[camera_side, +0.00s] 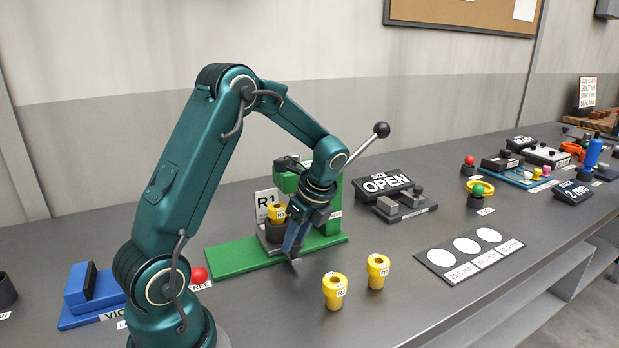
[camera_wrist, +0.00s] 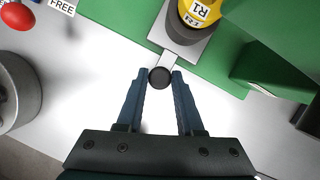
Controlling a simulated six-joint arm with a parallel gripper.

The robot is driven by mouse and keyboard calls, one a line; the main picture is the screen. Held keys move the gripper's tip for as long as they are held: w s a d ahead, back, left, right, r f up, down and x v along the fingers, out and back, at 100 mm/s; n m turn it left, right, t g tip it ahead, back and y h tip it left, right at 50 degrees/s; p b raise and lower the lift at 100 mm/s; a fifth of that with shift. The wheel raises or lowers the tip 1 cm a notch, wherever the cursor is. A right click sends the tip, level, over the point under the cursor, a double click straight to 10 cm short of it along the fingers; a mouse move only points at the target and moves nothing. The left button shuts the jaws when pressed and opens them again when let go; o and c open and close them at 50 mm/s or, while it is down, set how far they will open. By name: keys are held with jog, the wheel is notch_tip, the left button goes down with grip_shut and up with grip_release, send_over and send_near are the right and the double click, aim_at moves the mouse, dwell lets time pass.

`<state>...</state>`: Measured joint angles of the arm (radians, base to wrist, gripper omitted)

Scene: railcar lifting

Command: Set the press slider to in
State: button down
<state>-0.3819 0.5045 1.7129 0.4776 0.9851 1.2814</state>
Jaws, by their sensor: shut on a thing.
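The green press (camera_side: 232,258) stands on the bench, with a lever ending in a black ball rising at its upper right. Its grey slider plate (camera_wrist: 187,47) carries a dark cup holding a yellow bushing labelled R1 (camera_wrist: 197,12); that bushing also shows in the side view (camera_side: 276,211). A narrow tongue runs from the slider to a round black knob (camera_wrist: 159,78). My gripper (camera_side: 293,256) is low at the front of the press, and its blue fingers are shut on the knob. In the side view the fingers hide the knob and part of the slider.
Two yellow bushings (camera_side: 335,290) (camera_side: 378,271) stand on the bench to the right of my gripper. A blue vice (camera_side: 90,287) and a red ball (camera_side: 199,275) are at left. An OPEN sign (camera_side: 387,184) stands behind right, and a panel with three white discs (camera_side: 470,256) lies right.

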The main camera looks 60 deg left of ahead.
dwell(0.7)
jog(key=shift+w+r, duration=0.1)
jog(key=shift+w, duration=2.4)
jog(key=c, duration=0.5)
grip_release()
jog(key=shift+c, duration=0.2)
jog(key=shift+v, duration=2.55)
jog(key=shift+s, duration=0.1)
